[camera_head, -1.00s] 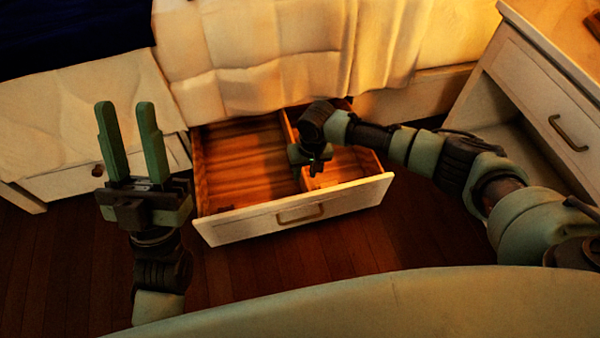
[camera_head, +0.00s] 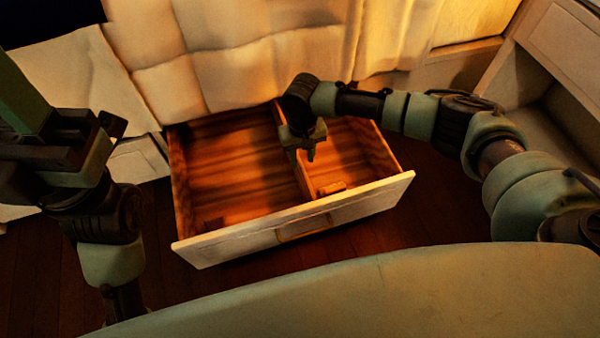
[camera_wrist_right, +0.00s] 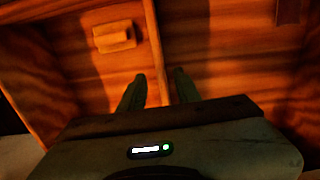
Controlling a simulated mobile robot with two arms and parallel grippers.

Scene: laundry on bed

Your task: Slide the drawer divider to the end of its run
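The wooden drawer divider (camera_head: 290,150) runs front to back inside the open drawer (camera_head: 290,225), parting a wide left compartment from a narrower right one. My right gripper (camera_head: 308,155) points down over the divider. In the right wrist view the divider (camera_wrist_right: 152,40) passes between the two green fingers (camera_wrist_right: 160,85), with a gap on each side. These fingers are open; how deep they reach is unclear. My left gripper (camera_head: 22,95) is at the left edge, away from the drawer; one finger shows and the other is out of frame.
A small wooden block (camera_head: 332,187) lies in the right compartment. A dark small piece (camera_head: 210,224) is at the left compartment's front. The bed with its pale cover (camera_head: 220,60) stands behind the drawer; a white cabinet (camera_head: 560,50) is at the right.

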